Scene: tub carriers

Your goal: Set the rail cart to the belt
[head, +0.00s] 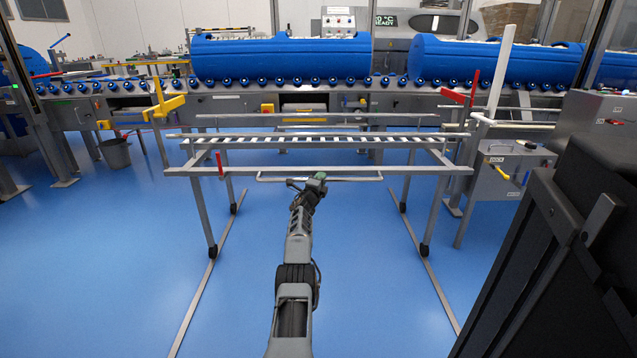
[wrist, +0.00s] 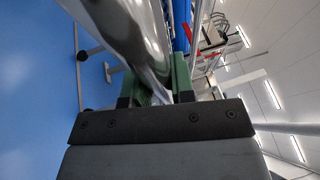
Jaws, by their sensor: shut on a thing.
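The rail cart (head: 345,171) is a grey metal frame with a roller top and wheeled legs, standing on two floor rails (head: 196,292) in the middle of the head view. A push bar (head: 345,179) runs along its near side. My gripper (head: 317,181) is at the left part of this bar. In the wrist view my gripper (wrist: 165,85) has its green fingers on either side of a shiny metal bar (wrist: 125,35), shut on it. The belt (head: 300,98), a long conveyor with blue rollers, lies behind the cart. A floor gap shows between cart and belt.
Blue tubs (head: 280,60) lie on the belt. A yellow arm (head: 165,105) stands at the left and a red lever (head: 452,96) at the right. A control box (head: 512,170) is beside the cart's right side. A dark cabinet (head: 570,230) fills the near right. Blue floor is clear at left.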

